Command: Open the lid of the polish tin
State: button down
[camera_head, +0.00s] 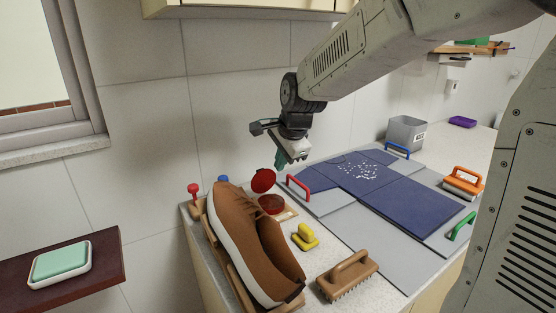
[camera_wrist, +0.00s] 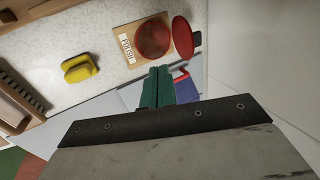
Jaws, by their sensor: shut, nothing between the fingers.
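The polish tin (camera_head: 271,204) is red and round and sits on a light board behind the brown shoe. Its red lid (camera_head: 263,180) stands raised, tilted up at the tin's back edge. In the wrist view the tin (camera_wrist: 153,39) shows beside a POLISH label, with the lid (camera_wrist: 183,37) swung open next to it. My gripper (camera_head: 281,160) is above and a little right of the tin, apart from it. Its green fingers (camera_wrist: 157,87) are together in the wrist view, with nothing between them.
A brown shoe (camera_head: 248,240) stands on a wooden rack at the counter's left. Grey boards with blue cloth (camera_head: 400,203) fill the right. A grey bin (camera_head: 406,133) stands behind.

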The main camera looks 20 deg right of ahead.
aim_at(260, 169)
jog(key=x, duration=0.7)
jog(key=shift+w+f, duration=0.1)
jog(key=shift+f, duration=0.2)
jog(key=w, duration=0.2)
jog(key=shift+w+a+r, duration=0.25)
jog(key=shift+w, duration=0.05)
jog(key=shift+w+a+r, duration=0.1)
jog(key=shift+w+a, duration=0.05)
jog(key=shift+w, duration=0.5)
jog(key=shift+w+a+r+g+h, duration=0.1)
jog(key=shift+w+a+g+h, duration=0.05)
jog(key=shift+w+g, duration=0.45)
jog(key=shift+w+a+r+g+h, duration=0.1)
jog(key=shift+w+g+h, duration=0.05)
jog(key=shift+w+g, duration=0.4)
jog(key=shift+w+a, duration=0.15)
jog(key=shift+w, duration=0.8)
